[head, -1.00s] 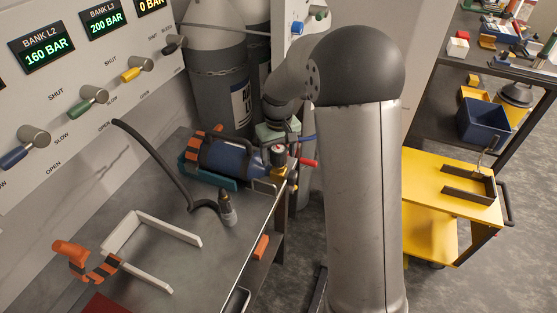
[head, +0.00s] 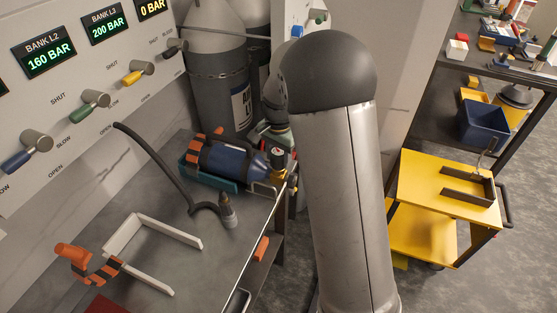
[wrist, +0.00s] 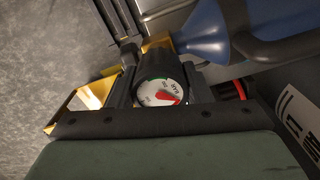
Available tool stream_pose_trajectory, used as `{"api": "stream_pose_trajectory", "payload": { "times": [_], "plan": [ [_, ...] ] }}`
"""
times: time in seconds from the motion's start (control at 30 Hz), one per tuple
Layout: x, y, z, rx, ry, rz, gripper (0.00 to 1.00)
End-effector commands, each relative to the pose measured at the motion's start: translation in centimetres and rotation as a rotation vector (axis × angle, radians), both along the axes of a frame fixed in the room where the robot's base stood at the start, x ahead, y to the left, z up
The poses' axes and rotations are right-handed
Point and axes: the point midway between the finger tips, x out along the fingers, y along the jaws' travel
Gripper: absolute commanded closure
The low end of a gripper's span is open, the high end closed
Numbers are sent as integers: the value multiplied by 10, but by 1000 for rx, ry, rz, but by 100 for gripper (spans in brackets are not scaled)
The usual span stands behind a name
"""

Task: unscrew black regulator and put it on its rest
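The black regulator (wrist: 160,86), with a round white gauge face and red needle, sits at the brass valve end of the blue cylinder (head: 230,158). In the head view the regulator (head: 278,153) shows at the bench's right edge, partly covered by my arm. My gripper (wrist: 162,92) is at the regulator, with one dark finger on each side of its housing. The fingers look close to the housing, but whether they press on it is not clear. The fingertips are hidden in the head view. The cylinder lies in a teal cradle (head: 198,178).
A black hose with a grey connector (head: 228,211) lies on the bench. A white U-shaped bracket (head: 170,232) and an orange-and-black strap piece (head: 85,264) are at its front left. A yellow cart (head: 428,187) with a dark bracket (head: 470,192) stands right. Tall grey cylinders (head: 215,85) stand behind.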

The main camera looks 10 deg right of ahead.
Motion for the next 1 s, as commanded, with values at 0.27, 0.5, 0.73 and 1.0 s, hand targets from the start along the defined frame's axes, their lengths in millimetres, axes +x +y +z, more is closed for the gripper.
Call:
{"api": "stream_pose_trajectory", "payload": {
  "times": [0.27, 0.5, 0.73, 1.0],
  "plan": [
    [0, -1, -1, 1, -1, 205, 83],
    [0, -1, 0, 0, -2, 703, 83],
    [0, -1, 2, 0, 0, 1174, 83],
    [0, -1, 4, 2, 0, 1730, 84]
  ]
}}
